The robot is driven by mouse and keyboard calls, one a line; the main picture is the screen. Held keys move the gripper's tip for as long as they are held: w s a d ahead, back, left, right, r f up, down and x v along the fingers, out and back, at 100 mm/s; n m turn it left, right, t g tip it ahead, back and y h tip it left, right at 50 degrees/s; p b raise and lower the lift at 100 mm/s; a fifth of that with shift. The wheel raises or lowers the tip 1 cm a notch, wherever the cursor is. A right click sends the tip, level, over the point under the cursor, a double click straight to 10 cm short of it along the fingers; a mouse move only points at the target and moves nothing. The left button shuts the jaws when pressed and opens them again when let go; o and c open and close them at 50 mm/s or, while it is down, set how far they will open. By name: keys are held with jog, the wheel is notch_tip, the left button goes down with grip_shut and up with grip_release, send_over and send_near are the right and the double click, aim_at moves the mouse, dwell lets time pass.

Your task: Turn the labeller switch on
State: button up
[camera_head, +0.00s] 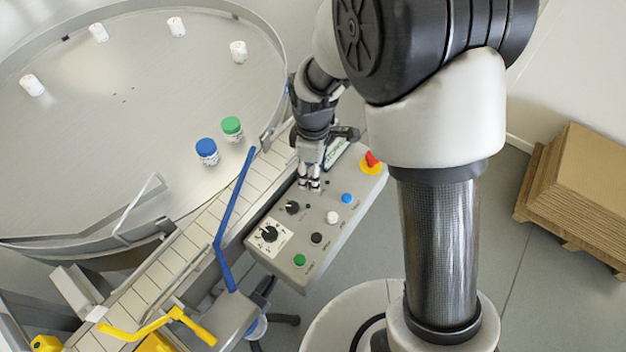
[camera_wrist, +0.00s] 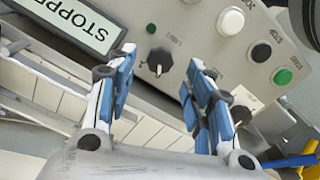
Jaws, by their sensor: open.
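The grey control panel (camera_head: 333,232) carries a small black rotary switch (camera_head: 292,207) and a larger black knob on a white plate (camera_head: 270,234). The small switch also shows in the wrist view (camera_wrist: 160,62), with a tiny lamp (camera_wrist: 151,28) beside it. Its label is too small to read, so I cannot tell for sure that it is the labeller switch. My gripper (camera_head: 310,184) is over the panel, pointing down, a little above the small switch in the head view. In the wrist view my gripper (camera_wrist: 160,78) is open and empty, its blue-padded fingers apart, with the switch showing between the tips.
The panel also has blue (camera_head: 347,198), white (camera_head: 332,217), black (camera_head: 316,238) and green (camera_head: 299,260) buttons and a red emergency stop (camera_head: 371,159). A display (camera_wrist: 75,22) reads "STOPPE…". A conveyor (camera_head: 190,245) with a blue rail (camera_head: 232,215) runs alongside the round table (camera_head: 110,150).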

jog(key=shift+f+b, duration=0.4)
jog(key=shift+f, duration=1.35)
jog(key=shift+c, duration=0.5)
jog(key=c, duration=1)
